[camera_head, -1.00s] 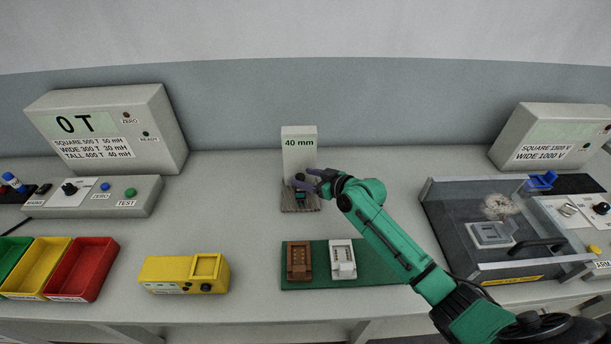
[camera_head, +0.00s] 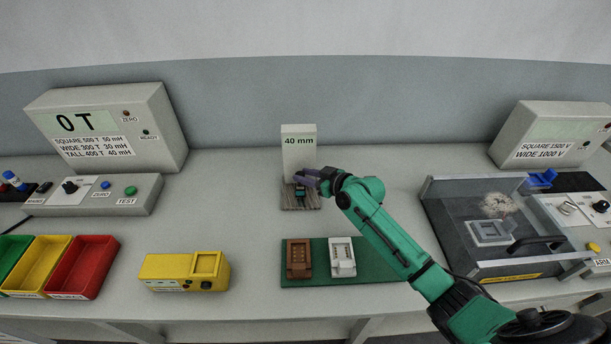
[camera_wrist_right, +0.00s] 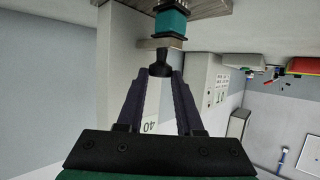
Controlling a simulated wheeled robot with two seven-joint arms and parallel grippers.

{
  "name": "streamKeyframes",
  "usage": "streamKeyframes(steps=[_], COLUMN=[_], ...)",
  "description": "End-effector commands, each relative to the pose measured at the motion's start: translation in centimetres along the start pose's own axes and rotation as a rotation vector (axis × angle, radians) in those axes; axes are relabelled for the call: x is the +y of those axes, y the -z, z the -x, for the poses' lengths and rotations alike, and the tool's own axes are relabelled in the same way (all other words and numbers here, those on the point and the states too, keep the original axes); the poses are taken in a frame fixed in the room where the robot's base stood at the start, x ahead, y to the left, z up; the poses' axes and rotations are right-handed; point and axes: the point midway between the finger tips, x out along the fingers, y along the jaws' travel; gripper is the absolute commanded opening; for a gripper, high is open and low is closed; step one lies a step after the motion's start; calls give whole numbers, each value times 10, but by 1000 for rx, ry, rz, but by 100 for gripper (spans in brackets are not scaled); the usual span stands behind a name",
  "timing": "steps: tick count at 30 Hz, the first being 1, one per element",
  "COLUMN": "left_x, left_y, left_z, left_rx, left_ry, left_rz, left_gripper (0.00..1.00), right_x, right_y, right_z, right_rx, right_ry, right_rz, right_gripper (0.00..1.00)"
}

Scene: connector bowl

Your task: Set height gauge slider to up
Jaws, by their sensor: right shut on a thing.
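The height gauge (camera_head: 298,150) is a pale upright block at the back centre of the table, reading "40 mm". It stands on a grey ribbed base (camera_head: 313,206). A teal block (camera_head: 300,192) sits at its foot and also shows at the top of the wrist view (camera_wrist_right: 171,22). My right gripper (camera_head: 300,180) is in front of the gauge's lower part. In the wrist view its dark fingers (camera_wrist_right: 160,80) are shut on the black slider knob (camera_wrist_right: 160,64), above the teal block. The fingers hide part of the gauge in the head view. My left gripper is out of view.
A green mat (camera_head: 376,268) with a brown connector (camera_head: 299,258) and a white connector (camera_head: 342,257) lies in front of the gauge. A clear-lidded box (camera_head: 478,190) stands to the right. A yellow device (camera_head: 165,268) is at the left. The table around the gauge is clear.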

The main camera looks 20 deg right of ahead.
Motion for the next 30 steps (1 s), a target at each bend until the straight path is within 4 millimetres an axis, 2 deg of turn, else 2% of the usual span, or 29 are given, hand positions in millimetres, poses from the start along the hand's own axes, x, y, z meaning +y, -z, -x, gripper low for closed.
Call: streamKeyframes(steps=[27, 30], left_x=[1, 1], left_y=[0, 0], left_z=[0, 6], left_rx=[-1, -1], left_ry=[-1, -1], left_rz=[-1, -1], left_gripper=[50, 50], right_x=[0, 0], right_y=[0, 7], right_z=[0, 3], right_rx=[-1, 0], right_ry=[0, 0], right_rz=[0, 0], right_gripper=[0, 0])
